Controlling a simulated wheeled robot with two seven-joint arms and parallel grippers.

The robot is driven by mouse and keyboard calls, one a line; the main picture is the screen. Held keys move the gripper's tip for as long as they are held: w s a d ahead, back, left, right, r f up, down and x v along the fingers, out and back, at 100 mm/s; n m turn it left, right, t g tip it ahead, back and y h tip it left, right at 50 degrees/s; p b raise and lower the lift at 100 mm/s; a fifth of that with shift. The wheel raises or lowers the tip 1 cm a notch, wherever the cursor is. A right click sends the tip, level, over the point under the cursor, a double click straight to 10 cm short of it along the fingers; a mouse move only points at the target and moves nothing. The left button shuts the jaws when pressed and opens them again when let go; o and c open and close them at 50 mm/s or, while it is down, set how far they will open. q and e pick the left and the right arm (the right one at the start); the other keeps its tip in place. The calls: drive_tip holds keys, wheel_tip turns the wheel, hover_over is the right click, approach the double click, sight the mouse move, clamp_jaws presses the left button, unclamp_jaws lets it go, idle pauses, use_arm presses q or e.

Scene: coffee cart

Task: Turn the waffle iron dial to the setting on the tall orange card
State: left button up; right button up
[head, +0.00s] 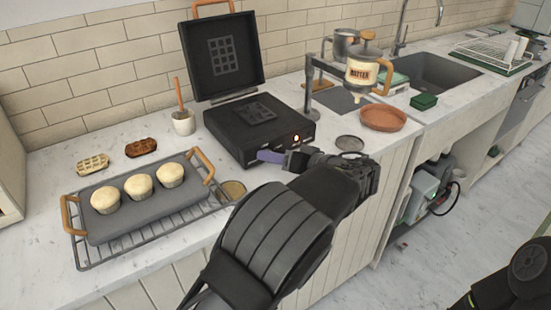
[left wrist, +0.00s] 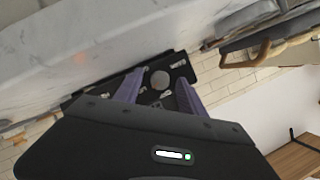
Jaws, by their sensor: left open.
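The black waffle iron (head: 228,138) stands on the counter with its lid (head: 222,55) raised and a small orange light (head: 297,138) lit on its front. My left gripper (head: 272,157) is at its front, with purple fingers open. In the left wrist view the grey round dial (left wrist: 160,78) shows between the open fingertips, with small pale labels around it on the black panel. Contact with the dial cannot be told. The dial is hidden in the head view. I cannot make out a tall orange card in either view. My right gripper is not in view.
A tray (head: 108,228) of muffins on a wire rack stands at the left, with two waffles (head: 93,164) behind. A cup with a brush (head: 183,122) is beside the iron. A batter dispenser (head: 361,72), terracotta dish (head: 384,117) and sink (head: 432,75) are to the right.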

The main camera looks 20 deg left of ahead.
use_arm(q)
drive_tip(key=b+v, duration=0.1)
drive_tip(key=v, duration=0.6)
drive_tip(key=shift+s+d+r, duration=0.1)
drive_tip(key=shift+d, duration=0.1)
drive_tip(key=shift+s+d, duration=0.1)
